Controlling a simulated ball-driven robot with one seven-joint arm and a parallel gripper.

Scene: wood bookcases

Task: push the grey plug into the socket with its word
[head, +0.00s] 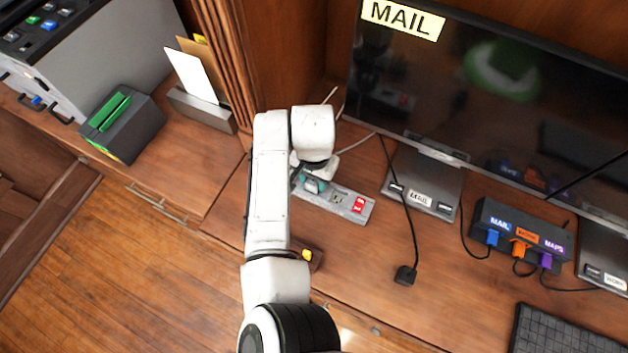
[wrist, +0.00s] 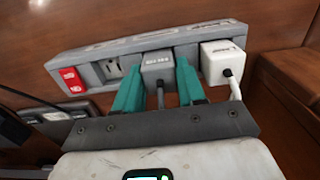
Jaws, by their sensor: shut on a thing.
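My gripper (wrist: 158,78) is shut on the grey plug (wrist: 157,67), one teal finger on each side of it. The plug has small dark lettering, too blurred to read, and a cord from its near end. It is up against the front of the grey power strip (wrist: 85,57); I cannot tell how deep it sits. A bare socket (wrist: 112,70) is left of it. A white plug (wrist: 222,62) sits at the strip's right end. Word labels on the strip are unreadable. In the head view my gripper (head: 313,184) covers the strip's (head: 324,199) left part.
A red switch (wrist: 68,80) is at the strip's left end. A loose black plug (head: 405,275) lies on the desk. A monitor marked MAIL (head: 403,18) stands behind, and a dark hub (head: 515,230) with coloured plugs is at right. Bare desk lies in front of the strip.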

